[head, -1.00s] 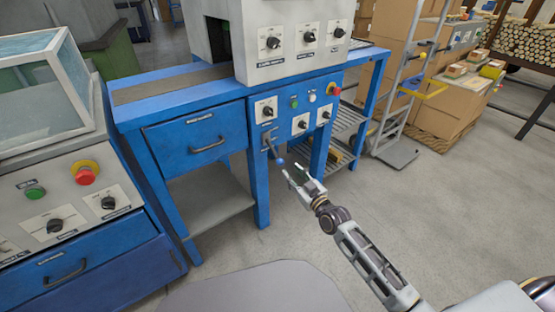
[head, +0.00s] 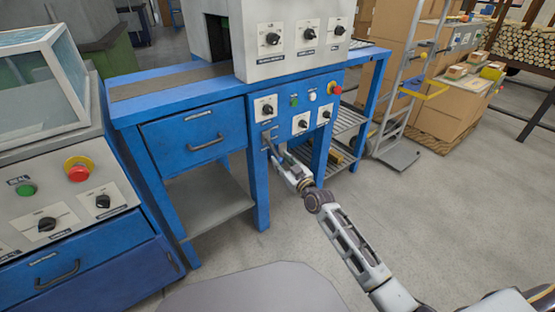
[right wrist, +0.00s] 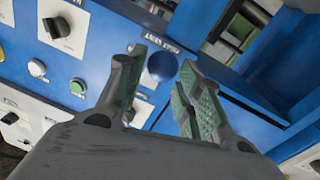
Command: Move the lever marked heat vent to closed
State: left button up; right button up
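The heat vent lever (head: 268,141) is on the blue front panel of the machine bench, below a black rotary knob. Its round blue ball knob (right wrist: 162,67) shows in the right wrist view, beside a printed label that I read only in part. My right gripper (head: 283,163) is at the lever's end in the head view and hides the ball there. In the right wrist view my right gripper (right wrist: 158,76) is open, with the ball just beyond and between its fingertips. I cannot tell if either finger touches it. My left gripper is out of view.
Black rotary knobs (head: 300,123), a green button (head: 295,101) and a red emergency button (head: 334,88) sit near the lever. A blue drawer (head: 195,140) is to its left, with a bench leg below. Open floor (head: 400,220) lies to the right.

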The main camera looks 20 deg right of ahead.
aim_at(280, 159)
jog(key=shift+b+x, duration=0.65)
jog(key=shift+x, duration=1.2)
jog(key=c, duration=0.7)
jog(key=shift+f, duration=0.1)
grip_shut()
